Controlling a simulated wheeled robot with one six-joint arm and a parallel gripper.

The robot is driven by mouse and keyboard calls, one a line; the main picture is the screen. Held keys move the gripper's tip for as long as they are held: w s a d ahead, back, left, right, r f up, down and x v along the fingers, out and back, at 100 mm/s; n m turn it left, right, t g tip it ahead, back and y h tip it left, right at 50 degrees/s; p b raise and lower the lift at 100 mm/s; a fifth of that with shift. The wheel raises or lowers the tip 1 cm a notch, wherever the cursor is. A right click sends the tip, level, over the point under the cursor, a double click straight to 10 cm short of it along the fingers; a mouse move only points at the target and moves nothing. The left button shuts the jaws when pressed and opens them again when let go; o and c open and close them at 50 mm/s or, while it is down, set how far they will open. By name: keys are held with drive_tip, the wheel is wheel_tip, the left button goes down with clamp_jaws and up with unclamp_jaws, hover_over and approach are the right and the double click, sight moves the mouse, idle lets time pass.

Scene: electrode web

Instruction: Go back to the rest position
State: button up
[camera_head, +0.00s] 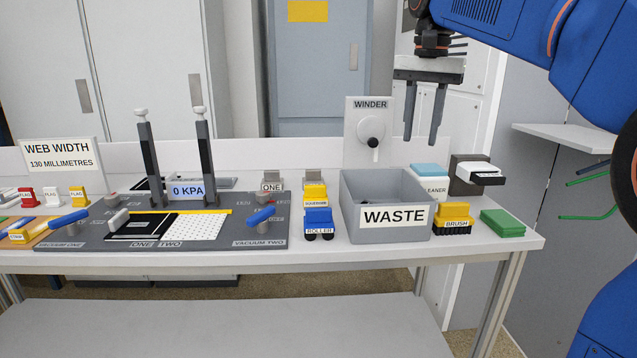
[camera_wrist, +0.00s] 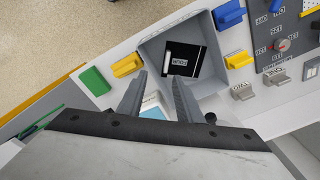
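My gripper (camera_head: 421,138) hangs from the blue arm above the bench's right part, fingers pointing down. The two grey fingers are apart with nothing between them. In the wrist view my gripper (camera_wrist: 158,88) also shows open and empty, with the grey waste bin (camera_wrist: 213,20) just beyond its fingertips. In the head view the waste bin (camera_head: 361,224) stands on the bench, lower than the fingers and to their left. A black labelled piece (camera_wrist: 188,60) and a white strip lie inside the bin.
The winder panel (camera_head: 357,104) stands behind the bin. The yellow brush (camera_head: 454,213), green block (camera_head: 502,223) and cleaner box (camera_head: 434,190) sit right of it. The blue roller (camera_head: 318,221) and vacuum plates are left. A wall shelf (camera_head: 570,139) is at far right. The air around the fingers is clear.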

drive_tip(key=s+d+f+n+t, duration=0.1)
drive_tip(key=s+f+n+t, duration=0.1)
drive_tip(key=s+f, duration=1.1)
drive_tip(key=s+d+f+n+t, duration=0.2)
drive_tip(key=s+f+n, duration=0.3)
drive_tip(key=s+f, duration=0.9)
wheel_tip(320, 180, down, 7)
drive_tip(key=shift+r, duration=0.1)
